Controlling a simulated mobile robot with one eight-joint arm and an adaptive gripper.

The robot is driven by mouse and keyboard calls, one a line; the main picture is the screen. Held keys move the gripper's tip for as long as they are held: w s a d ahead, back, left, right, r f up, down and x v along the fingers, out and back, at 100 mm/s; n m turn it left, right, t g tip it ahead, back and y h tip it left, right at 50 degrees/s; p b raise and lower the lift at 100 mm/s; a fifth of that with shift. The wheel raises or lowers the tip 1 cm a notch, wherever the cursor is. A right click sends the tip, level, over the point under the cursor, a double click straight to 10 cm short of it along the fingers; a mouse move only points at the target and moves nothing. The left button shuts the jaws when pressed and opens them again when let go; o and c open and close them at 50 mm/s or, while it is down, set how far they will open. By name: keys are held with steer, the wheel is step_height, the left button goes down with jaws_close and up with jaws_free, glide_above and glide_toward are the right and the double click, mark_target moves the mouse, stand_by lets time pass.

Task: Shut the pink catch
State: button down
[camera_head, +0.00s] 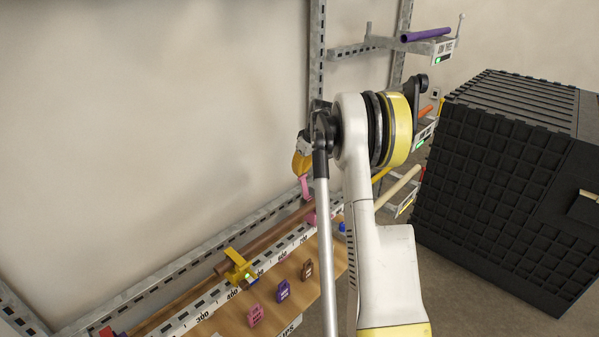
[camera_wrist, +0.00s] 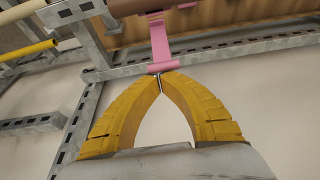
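The pink catch (camera_head: 304,187) is at the far part of the brown pipe (camera_head: 262,243), partly hidden behind my arm. Its lever stands up from the pipe, with a pink base lower down. In the wrist view the pink catch (camera_wrist: 160,42) runs from the pipe at the top edge down to a flared end. My gripper (camera_head: 303,174) is above the catch in the head view. In the wrist view the yellow fingertips of my gripper (camera_wrist: 160,75) meet right at the flared end. I see nothing clearly pinched between them. Whether they touch the catch is unclear.
A yellow catch (camera_head: 240,268) sits nearer along the pipe, beside a numbered scale (camera_head: 207,305). Pink (camera_head: 255,315), purple (camera_head: 283,290) and brown (camera_head: 306,270) tags lie on the wooden board. A metal rack stands behind. A large black crate (camera_head: 500,180) is at the right.

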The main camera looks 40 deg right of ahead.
steer(key=shift+s+r+t, duration=0.15)
steer(key=shift+s+t, duration=0.3)
steer(key=shift+t, duration=0.05)
steer(key=shift+s+r+t+b, duration=0.15)
steer(key=shift+s+t+b, duration=0.35)
steer(key=shift+t+b, duration=0.15)
steer(key=s+t+b, duration=0.3)
steer(key=shift+d+r, duration=0.1)
steer(key=shift+d, duration=0.1)
steer(key=s+t+b, duration=0.2)
steer(key=b, duration=0.1)
steer(key=shift+s+d+t, duration=0.1)
steer(key=shift+s+t, duration=0.05)
steer(key=shift+t, duration=0.2)
steer(key=s+t+b, duration=0.1)
steer(key=b, duration=0.1)
steer(key=s+f+t+b, duration=0.1)
steer(key=t, duration=0.1)
steer(key=shift+s+d+y+b, duration=0.1)
steer(key=shift+s+y+b, duration=0.2)
steer(key=shift+s+b, duration=0.1)
steer(key=s+f+b, duration=0.4)
steer(key=s+f, duration=0.1)
steer(key=shift+d+f+b, duration=0.15)
steer(key=shift+f+b, duration=0.1)
steer(key=shift+b, duration=0.1)
